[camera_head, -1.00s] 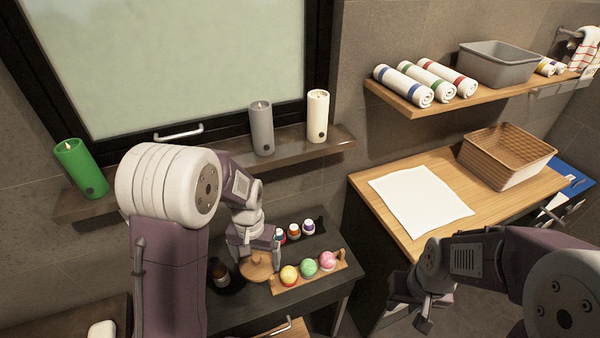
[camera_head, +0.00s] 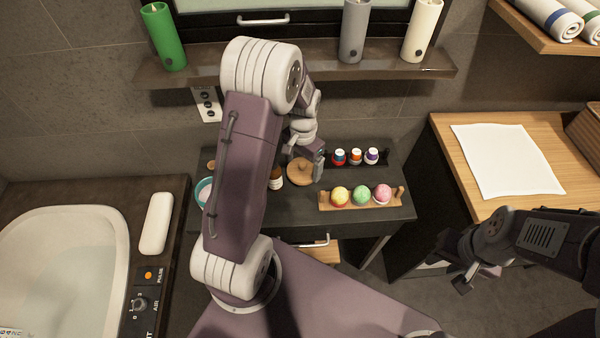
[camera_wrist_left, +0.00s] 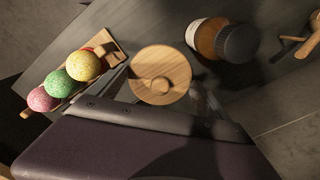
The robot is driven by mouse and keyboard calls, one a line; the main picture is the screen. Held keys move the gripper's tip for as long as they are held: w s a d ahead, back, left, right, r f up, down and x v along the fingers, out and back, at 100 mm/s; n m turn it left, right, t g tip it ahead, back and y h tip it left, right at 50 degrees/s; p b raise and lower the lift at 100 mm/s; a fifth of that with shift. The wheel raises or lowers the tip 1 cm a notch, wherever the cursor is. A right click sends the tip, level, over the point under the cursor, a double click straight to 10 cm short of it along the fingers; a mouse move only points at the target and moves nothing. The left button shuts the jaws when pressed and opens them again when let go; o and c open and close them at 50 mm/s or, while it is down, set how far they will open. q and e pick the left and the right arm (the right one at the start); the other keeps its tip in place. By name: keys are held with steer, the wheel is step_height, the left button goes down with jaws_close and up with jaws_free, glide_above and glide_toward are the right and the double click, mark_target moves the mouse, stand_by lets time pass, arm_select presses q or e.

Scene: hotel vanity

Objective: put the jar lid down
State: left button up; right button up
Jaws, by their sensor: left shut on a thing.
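The jar lid (camera_head: 299,172) is a round wooden disc with a knob on top. It is over the dark vanity table, between a brown bottle (camera_head: 276,179) and the rack of coloured balls. My left gripper (camera_head: 318,170) is shut on the lid. In the left wrist view the lid (camera_wrist_left: 160,65) lies flat with its knob towards the camera; I cannot tell whether its underside touches the table. An open teal jar (camera_head: 203,193) with pale contents stands at the table's left, partly behind my arm. My right gripper (camera_head: 474,272) looks open and empty, low at the right.
A wooden rack (camera_head: 335,203) holds three balls on the table. Three small bottles (camera_head: 356,157) stand in a dark tray behind it. In the left wrist view, the dark-capped bottle (camera_wrist_left: 205,36) is close to the lid. Candles stand on the shelf (camera_head: 250,68).

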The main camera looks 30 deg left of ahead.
mark_target(300, 168)
arm_select(q)
steer(key=shift+a+f, duration=0.25)
steer(key=shift+a, duration=0.25)
step_height(300, 168, down, 4)
steer(key=shift+s+d+r+b, duration=0.1)
steer(key=shift+r+b, duration=0.1)
steer(key=shift+b, duration=0.1)
steer(key=shift+f, duration=0.25)
